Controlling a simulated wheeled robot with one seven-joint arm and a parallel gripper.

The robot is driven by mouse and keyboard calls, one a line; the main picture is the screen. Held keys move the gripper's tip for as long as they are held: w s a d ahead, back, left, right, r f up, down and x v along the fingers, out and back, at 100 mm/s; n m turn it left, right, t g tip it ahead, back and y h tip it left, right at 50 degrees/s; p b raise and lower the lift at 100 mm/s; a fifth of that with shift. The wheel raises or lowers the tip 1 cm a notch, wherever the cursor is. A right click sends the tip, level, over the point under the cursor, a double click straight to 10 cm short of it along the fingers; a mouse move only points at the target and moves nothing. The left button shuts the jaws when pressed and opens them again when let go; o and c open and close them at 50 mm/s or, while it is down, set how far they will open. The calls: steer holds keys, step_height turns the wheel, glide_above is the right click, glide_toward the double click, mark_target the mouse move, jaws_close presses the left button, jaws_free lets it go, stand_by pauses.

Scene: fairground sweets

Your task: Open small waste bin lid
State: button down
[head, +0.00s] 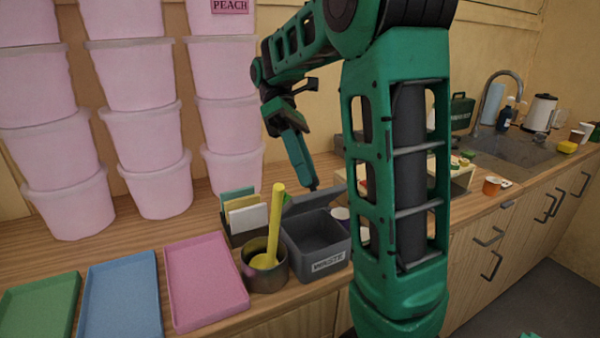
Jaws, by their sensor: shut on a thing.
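The small waste bin (328,262) is a dark grey box with a label reading WASTE. It stands on the wooden counter near the front edge, and its open top faces up. Its dark grey lid (300,205) is raised along the back of the bin and tilted, so part of the inside shows. My gripper (313,187) reaches down from the upper left to the raised lid, with its fingertips at the lid's upper edge. The jaws look shut on the lid, though the contact is small in this view.
A brown pot (265,276) with a yellow-handled tool stands just left of the bin. Behind it is a holder with cards (247,216). Pink (205,280), blue (122,295) and green (40,305) trays lie left. Stacked pink tubs (150,125) line the back. My arm hides the counter right of the bin.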

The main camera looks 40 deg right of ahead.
steer(key=c, duration=1.5)
jaws_free()
